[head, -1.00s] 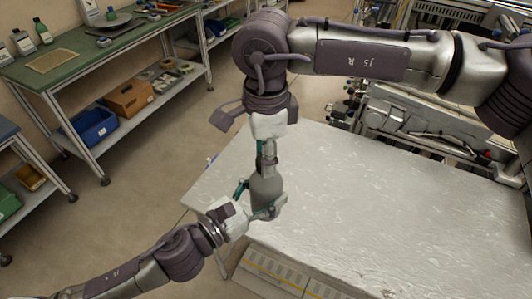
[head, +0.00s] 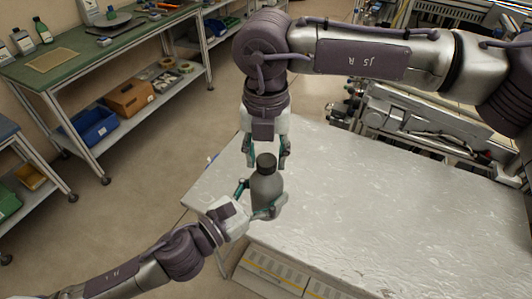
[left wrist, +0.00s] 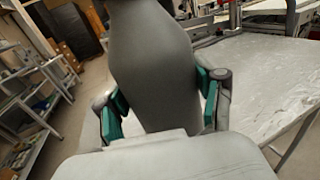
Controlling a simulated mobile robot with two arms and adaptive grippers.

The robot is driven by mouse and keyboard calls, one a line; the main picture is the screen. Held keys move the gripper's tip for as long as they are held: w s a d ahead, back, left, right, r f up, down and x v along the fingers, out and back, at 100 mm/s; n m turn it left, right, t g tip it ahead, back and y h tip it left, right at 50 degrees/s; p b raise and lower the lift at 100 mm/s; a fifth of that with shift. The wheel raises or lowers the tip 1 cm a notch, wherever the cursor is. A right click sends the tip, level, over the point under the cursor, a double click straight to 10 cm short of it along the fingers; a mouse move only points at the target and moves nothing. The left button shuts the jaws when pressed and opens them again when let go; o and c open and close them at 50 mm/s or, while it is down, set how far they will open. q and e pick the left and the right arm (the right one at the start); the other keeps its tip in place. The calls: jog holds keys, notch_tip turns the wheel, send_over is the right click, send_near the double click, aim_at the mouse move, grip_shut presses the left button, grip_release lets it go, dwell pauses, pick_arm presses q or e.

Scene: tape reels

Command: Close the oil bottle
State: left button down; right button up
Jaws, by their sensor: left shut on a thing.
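The oil bottle (head: 267,190) is grey and stands upright, with a dark cap (head: 266,163) on its neck. My left gripper (head: 261,206) is shut around the bottle's body near the table's front left corner. In the left wrist view, the bottle's body (left wrist: 152,65) sits between the two teal finger pads, and its top is out of frame. My right gripper (head: 266,155) comes down from above. Its teal fingers are spread apart on either side, just above and behind the cap, and hold nothing.
A white table (head: 375,205) lies under the bottle, with a clear top to the right. A green-topped bench (head: 75,62) with several bottles stands at the left. A blue bin (head: 94,128) and an orange-brown box (head: 129,98) are on its lower shelf.

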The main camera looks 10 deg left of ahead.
jog(key=o, duration=0.3)
jog(key=shift+o, duration=0.2)
notch_tip(320, 180, up, 12)
dwell(0.4)
dwell(0.4)
